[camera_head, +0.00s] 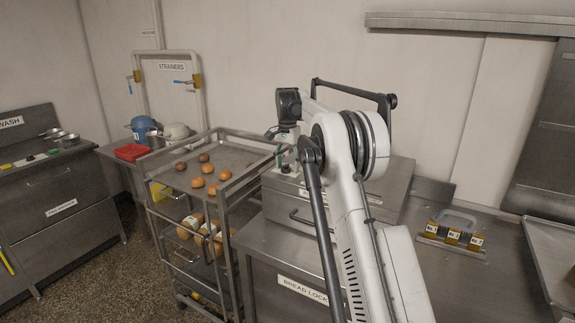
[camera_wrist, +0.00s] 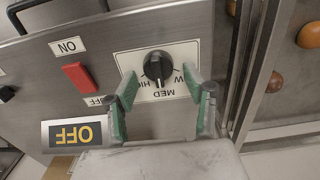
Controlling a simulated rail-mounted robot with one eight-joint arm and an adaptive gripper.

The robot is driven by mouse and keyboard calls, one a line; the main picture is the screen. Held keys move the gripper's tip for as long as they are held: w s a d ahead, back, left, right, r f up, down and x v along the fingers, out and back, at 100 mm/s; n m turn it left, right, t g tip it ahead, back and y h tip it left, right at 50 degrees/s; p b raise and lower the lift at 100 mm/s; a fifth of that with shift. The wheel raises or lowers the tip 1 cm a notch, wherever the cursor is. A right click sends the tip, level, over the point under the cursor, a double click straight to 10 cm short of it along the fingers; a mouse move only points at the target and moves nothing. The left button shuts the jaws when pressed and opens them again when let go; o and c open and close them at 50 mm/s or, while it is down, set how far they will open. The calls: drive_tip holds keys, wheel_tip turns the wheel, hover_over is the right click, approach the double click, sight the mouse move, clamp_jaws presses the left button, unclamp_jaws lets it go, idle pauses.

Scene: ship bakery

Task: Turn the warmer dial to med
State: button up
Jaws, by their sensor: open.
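The warmer dial (camera_wrist: 157,66) is a black knob on a white label plate in the wrist view, which shows the panel upside down. MED is printed just below the knob, with HIGH to its left and a partly hidden word to its right. A pale mark on the knob seems to point down toward MED, but it is small. My gripper (camera_wrist: 161,84) is open, its green-lined fingers either side of the label, apart from the knob.
A red rocker switch (camera_wrist: 78,75) and an OFF sign (camera_wrist: 73,134) are left of the dial. A rack trolley (camera_head: 229,193) with several buns stands close beside the warmer. A holder with yellow tags (camera_head: 453,236) is on the counter at right.

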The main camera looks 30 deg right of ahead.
sight(287, 164)
wheel_tip(287, 164, up, 12)
idle(0.6)
idle(0.5)
drive_tip(key=s+a+r+n+t+b, duration=0.1)
drive_tip(key=s+a+r+n+t, duration=0.15)
drive_tip(key=s+a+r, duration=0.55)
drive_tip(key=s+a+f+n+t+b, duration=0.1)
drive_tip(key=s+a+n, duration=0.1)
drive_tip(key=s+a, duration=0.4)
drive_tip(key=s+a+f+n+b, duration=0.1)
drive_tip(key=s+a+n, duration=0.15)
drive_tip(key=s, duration=0.55)
drive_tip(key=s+a+f+n+t, duration=0.2)
drive_tip(key=s+a+f, duration=0.2)
drive_tip(key=s+f, duration=0.6)
drive_tip(key=s+a+f+n+t+b, duration=0.1)
drive_tip(key=s+a+f+n, duration=0.1)
drive_tip(key=s+a+f, duration=0.3)
drive_tip(key=s+f, duration=0.4)
drive_tip(key=s, duration=0.7)
drive_tip(key=shift+s+f+t, duration=0.35)
drive_tip(key=shift+f, duration=0.05)
